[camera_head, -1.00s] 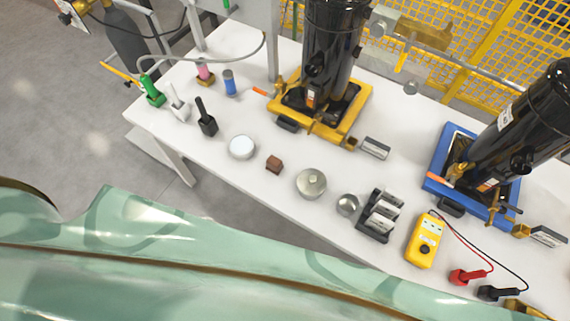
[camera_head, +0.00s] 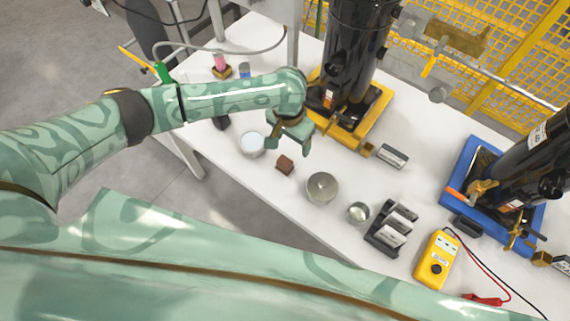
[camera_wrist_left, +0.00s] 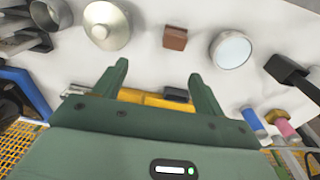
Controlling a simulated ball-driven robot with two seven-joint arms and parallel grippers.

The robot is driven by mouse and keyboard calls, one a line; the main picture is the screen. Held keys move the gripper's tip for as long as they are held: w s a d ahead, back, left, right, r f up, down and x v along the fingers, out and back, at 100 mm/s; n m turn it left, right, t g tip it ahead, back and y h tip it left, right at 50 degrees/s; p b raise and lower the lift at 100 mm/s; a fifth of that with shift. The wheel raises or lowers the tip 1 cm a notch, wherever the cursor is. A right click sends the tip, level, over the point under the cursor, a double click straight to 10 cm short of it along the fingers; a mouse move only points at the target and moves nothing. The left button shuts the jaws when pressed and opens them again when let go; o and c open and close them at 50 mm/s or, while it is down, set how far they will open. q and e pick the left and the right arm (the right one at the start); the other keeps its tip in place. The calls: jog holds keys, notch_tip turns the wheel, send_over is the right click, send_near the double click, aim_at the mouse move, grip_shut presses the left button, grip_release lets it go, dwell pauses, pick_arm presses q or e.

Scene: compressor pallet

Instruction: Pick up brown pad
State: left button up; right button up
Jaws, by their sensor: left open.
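The brown pad (camera_head: 285,165) is a small brown block on the white table, between the round white-topped tin and a round metal dish. In the left wrist view the brown pad (camera_wrist_left: 175,38) lies beyond my fingertips, nearer the right finger and apart from both. My left gripper (camera_head: 289,147) is above the table, up and slightly right of the pad in the head view. Its fingers show spread and empty in the left wrist view (camera_wrist_left: 160,70). My right gripper is not in view.
The white-topped tin (camera_head: 251,144) and metal dish (camera_head: 322,188) flank the pad. A black compressor (camera_head: 350,60) on a yellow frame (camera_head: 372,122) stands behind my gripper. A smaller metal cup (camera_head: 358,212), a dark rack (camera_head: 391,228) and a yellow meter (camera_head: 436,260) stand right.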

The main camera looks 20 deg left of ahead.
aim_at(285, 161)
pick_arm(q)
jog(key=shift+y, duration=0.4)
jog(key=f+b, duration=0.1)
jog(key=f, duration=0.2)
jog(key=a+f+b, duration=0.1)
jog(key=f+b, duration=0.1)
jog(key=f, duration=0.1)
jog(key=a+f+b, duration=0.1)
jog(key=f+b, duration=0.1)
jog(key=f, duration=0.1)
jog(key=shift+w+f, duration=0.25)
jog(key=shift+f, duration=0.1)
notch_tip(285, 161, down, 5)
jog(key=b, duration=0.3)
jog(key=shift+f+b, duration=0.1)
jog(key=shift+b, duration=0.2)
jog(key=c, duration=1.1)
